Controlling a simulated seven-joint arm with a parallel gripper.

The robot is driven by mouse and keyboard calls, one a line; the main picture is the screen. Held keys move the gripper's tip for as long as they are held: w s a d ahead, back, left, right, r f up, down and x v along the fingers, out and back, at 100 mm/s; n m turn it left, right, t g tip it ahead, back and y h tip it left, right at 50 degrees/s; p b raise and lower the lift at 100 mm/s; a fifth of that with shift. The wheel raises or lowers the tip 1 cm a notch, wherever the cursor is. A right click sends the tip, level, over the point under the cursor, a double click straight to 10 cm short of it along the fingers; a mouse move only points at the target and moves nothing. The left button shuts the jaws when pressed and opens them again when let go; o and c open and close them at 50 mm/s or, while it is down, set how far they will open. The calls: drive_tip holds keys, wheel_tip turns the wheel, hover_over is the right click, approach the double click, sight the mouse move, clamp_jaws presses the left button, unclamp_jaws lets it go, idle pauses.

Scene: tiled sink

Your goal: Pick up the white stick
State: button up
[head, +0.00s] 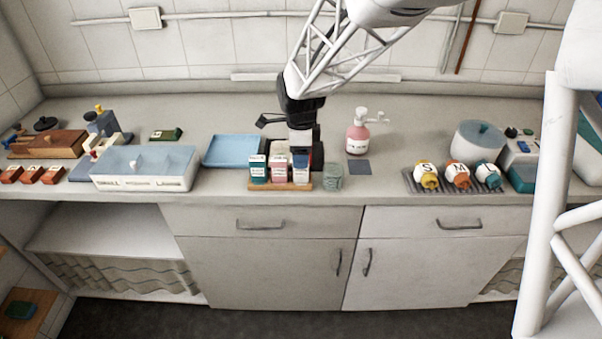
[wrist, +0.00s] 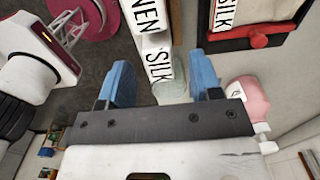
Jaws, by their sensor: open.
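My gripper (head: 304,152) reaches down over the counter, right behind and above a row of small labelled boxes. In the wrist view its two blue fingers (wrist: 161,82) are apart. A white bar-like piece lettered "SILK" (wrist: 157,62) shows between and beyond them; I cannot tell whether they touch it. A second white piece lettered "NEN" (wrist: 147,16) adjoins it. I cannot tell for certain which thing is the white stick. The boxes include a teal and white one (head: 258,170) and a reddish one (head: 280,162).
The boxes stand on a wooden board (head: 275,187) near the counter's front edge. A glass (head: 332,177) is close on the right, with a pink bottle (head: 357,139) behind. A blue tray (head: 232,150) lies left. A long white strip (head: 315,77) runs along the back wall.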

sight(301, 171)
drive_tip(key=shift+f, duration=2)
drive_tip(key=shift+c, duration=0.4)
drive_tip(key=c, duration=0.9)
